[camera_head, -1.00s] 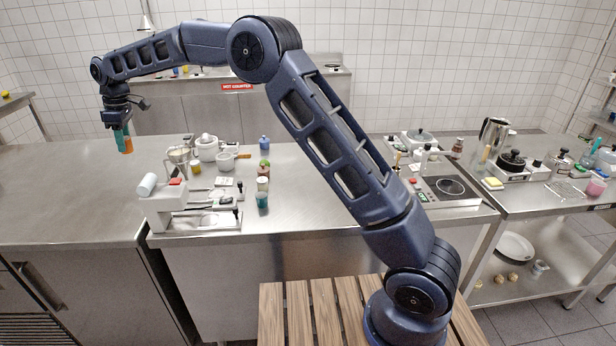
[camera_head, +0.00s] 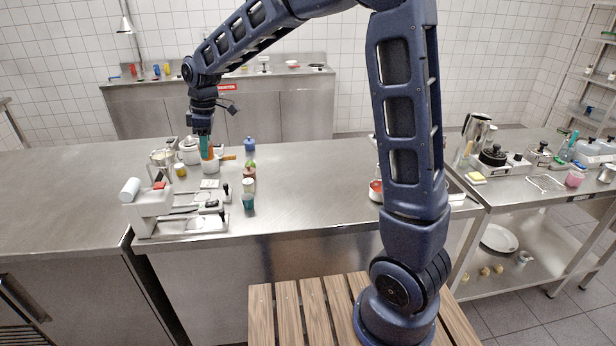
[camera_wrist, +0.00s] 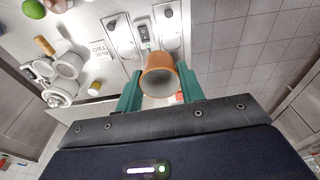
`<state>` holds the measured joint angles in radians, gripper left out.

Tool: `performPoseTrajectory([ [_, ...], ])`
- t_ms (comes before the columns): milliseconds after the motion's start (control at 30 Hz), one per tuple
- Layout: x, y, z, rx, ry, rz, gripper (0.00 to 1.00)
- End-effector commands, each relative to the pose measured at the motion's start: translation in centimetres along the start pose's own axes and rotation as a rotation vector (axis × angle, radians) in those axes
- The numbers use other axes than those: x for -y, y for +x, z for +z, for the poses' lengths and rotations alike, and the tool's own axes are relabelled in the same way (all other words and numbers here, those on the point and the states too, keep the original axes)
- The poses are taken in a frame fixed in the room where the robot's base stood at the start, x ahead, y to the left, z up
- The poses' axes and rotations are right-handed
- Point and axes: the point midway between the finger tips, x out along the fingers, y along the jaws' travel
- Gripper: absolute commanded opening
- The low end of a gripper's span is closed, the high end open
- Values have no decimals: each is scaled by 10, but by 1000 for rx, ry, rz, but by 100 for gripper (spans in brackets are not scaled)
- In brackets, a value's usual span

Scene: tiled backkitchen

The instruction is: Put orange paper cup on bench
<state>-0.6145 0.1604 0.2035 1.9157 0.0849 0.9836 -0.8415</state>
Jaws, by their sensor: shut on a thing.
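The orange paper cup (camera_wrist: 161,66) is between the two green fingers of my gripper (camera_wrist: 160,88) in the wrist view. My gripper is shut on it, and the cup's open mouth faces the camera. In the head view my gripper (camera_head: 207,150) points down with the cup (camera_head: 211,153) over the far left part of a steel counter (camera_head: 310,200). Its exact height above the counter is hard to tell. A slatted wooden bench (camera_head: 313,310) is at the front, beside my arm's base, with bare slats.
The counter's middle is clear. A steel table (camera_head: 525,185) with a pitcher and pots is at right.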

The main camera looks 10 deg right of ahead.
Motion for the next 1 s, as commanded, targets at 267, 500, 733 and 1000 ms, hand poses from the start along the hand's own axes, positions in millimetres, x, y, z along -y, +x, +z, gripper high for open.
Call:
performPoseTrajectory([
  [267,36,8,71,9,36,13,15],
  [500,49,16,94,13,47,16,15],
  [733,50,57,100,16,47,12,15],
  [1000,49,115,108,16,47,12,15],
])
